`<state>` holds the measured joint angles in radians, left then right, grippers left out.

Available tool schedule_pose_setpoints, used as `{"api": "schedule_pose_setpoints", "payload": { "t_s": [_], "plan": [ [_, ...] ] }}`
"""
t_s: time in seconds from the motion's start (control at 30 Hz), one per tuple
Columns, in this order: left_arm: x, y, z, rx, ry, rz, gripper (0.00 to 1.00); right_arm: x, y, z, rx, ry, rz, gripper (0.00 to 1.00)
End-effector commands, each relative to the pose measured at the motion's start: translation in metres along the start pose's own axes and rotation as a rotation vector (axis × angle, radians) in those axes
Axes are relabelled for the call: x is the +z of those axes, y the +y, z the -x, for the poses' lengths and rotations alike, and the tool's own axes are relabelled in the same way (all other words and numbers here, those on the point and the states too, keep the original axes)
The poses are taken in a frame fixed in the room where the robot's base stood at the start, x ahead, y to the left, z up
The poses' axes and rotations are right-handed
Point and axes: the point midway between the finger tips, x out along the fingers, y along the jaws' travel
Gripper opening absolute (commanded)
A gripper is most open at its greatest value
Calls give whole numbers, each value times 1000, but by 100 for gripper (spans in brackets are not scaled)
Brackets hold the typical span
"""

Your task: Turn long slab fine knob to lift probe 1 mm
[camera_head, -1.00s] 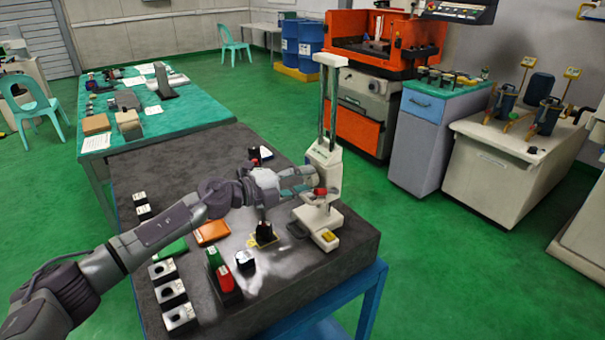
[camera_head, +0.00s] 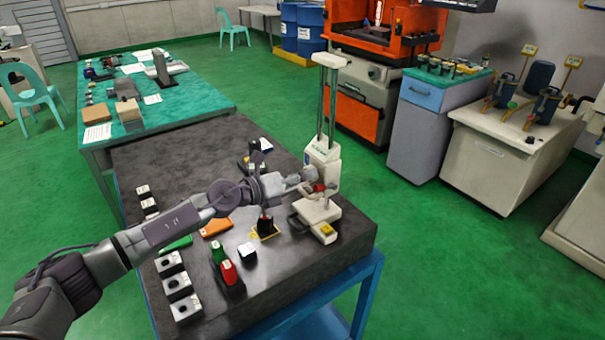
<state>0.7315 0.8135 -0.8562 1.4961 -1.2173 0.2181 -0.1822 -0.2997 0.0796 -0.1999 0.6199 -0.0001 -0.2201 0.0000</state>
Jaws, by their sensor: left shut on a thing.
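A white measuring stand (camera_head: 322,165) with two upright columns stands on the dark slab table (camera_head: 200,165), near its right edge. A small red part (camera_head: 319,187) shows low on the front of its carriage, above the base. My left gripper (camera_head: 309,184) reaches in from the left against the carriage, beside the red part. It is shut, apparently on the fine knob, which its fingers mostly hide. The probe tip and any reading are too small to make out. My right gripper is out of view.
A black block on a yellow plate (camera_head: 265,226), an orange pad (camera_head: 216,227), red and green blocks (camera_head: 229,272) and several grey blocks (camera_head: 177,285) lie left of the stand. The slab's front right corner is mostly clear.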

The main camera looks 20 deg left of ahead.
Motion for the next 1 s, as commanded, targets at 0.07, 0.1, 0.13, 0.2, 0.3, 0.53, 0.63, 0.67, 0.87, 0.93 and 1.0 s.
{"api": "schedule_pose_setpoints", "payload": {
  "t_s": [0.07, 0.1, 0.13, 0.2, 0.3, 0.53, 0.63, 0.67, 0.87, 0.93, 1.0],
  "plan": [
    [0, -1, 0, 3, -3, -34, 6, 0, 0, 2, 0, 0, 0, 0],
    [0, -1, 0, 4, -4, -47, 6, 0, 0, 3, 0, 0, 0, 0],
    [-1, -1, 0, 5, -5, -58, 6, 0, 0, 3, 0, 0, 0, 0],
    [-1, 0, 0, 7, -6, -76, 6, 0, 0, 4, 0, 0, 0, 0],
    [-1, 0, 0, 9, -8, -95, 6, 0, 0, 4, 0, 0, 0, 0],
    [-2, 0, 0, 11, -10, -108, 6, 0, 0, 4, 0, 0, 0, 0],
    [-2, 0, 0, 11, -10, -107, 6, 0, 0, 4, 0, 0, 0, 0],
    [-2, 0, 0, 11, -10, -107, 6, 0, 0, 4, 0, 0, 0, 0],
    [-2, 0, 0, 11, -9, -106, 52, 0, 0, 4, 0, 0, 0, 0],
    [-1, 0, 0, 11, -10, -106, 52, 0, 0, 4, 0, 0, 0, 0],
    [-1, 0, 0, 11, -10, -106, 52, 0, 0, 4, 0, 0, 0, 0]
  ]
}}
